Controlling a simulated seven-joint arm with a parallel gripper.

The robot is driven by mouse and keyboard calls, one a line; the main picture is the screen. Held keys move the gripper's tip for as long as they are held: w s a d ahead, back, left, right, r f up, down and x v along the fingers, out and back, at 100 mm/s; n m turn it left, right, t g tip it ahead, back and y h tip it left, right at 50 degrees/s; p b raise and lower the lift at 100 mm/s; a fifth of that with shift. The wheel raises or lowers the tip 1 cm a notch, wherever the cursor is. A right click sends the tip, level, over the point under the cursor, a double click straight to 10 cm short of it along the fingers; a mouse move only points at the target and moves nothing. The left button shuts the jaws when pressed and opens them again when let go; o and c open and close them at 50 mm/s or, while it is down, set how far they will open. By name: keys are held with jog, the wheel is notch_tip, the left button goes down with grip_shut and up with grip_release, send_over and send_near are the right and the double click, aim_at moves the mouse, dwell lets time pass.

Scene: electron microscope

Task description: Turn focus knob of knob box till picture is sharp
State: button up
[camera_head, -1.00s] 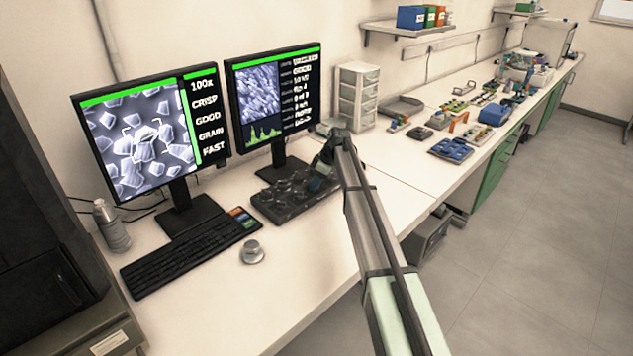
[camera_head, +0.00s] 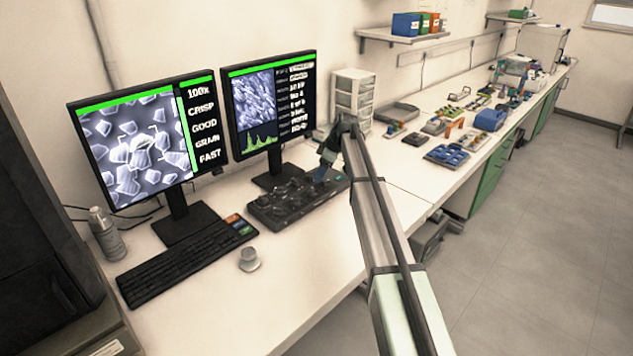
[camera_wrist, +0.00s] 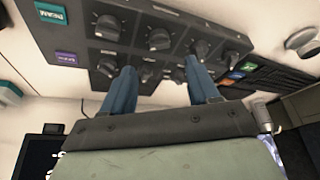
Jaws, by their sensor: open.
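The dark knob box (camera_head: 290,207) lies on the bench below the right monitor. In the wrist view its panel (camera_wrist: 180,22) fills the top, with several black knobs, among them one (camera_wrist: 160,38) just beyond my fingertips. I cannot tell which is the focus knob. My gripper (camera_wrist: 161,68) has two blue fingers, open and apart, reaching over the panel; smaller knobs show between them, and I cannot tell if they touch. In the head view my gripper (camera_head: 323,170) is at the box's right part. The left monitor (camera_head: 142,140) shows crisp-looking grey crystals with "100x" and "CRISP".
The right monitor (camera_head: 270,105) stands behind the box with a second picture and a green graph. Drawers (camera_head: 353,95) stand behind my arm.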

jog(key=shift+v, duration=2.65)
jog(key=shift+d, duration=0.1)
